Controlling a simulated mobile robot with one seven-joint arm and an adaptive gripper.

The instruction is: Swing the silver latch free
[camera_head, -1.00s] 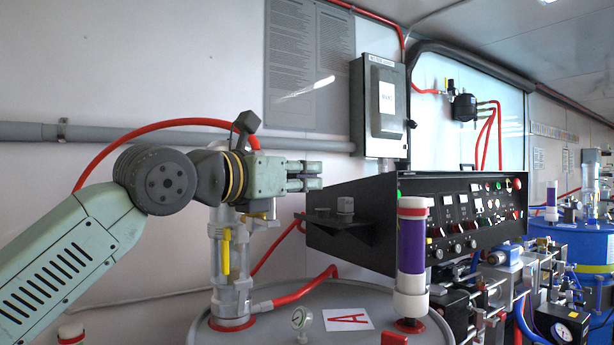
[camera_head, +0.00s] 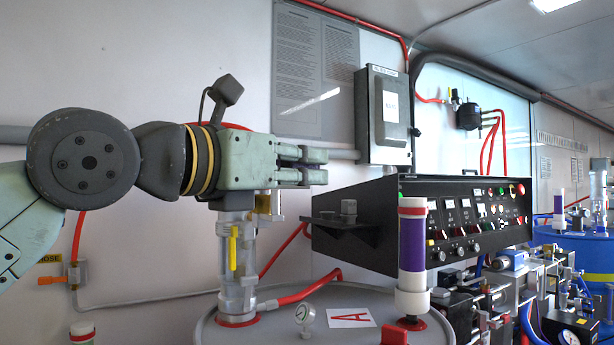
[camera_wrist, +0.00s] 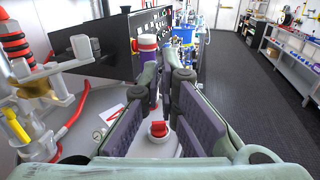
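My gripper (camera_head: 318,165) points right in the head view, above the drum lid and left of the black control panel. In the wrist view its padded fingers (camera_wrist: 163,88) stand apart with nothing between them. The clear-and-silver pump column (camera_head: 238,262), with a yellow handle (camera_head: 233,249), stands under my gripper. A small silver, latch-like piece (camera_head: 277,205) projects at the column's top, partly hidden by my gripper. A similar metal piece shows at the left of the wrist view (camera_wrist: 62,82). I cannot tell for sure which part is the silver latch.
The drum lid (camera_head: 370,300) bears a gauge (camera_head: 305,315), a card marked A (camera_head: 351,318) and a purple-and-white cylinder (camera_head: 412,255). The black control panel (camera_head: 465,215) has a shelf with a grey block (camera_head: 348,208). A grey box (camera_head: 383,120) hangs on the wall.

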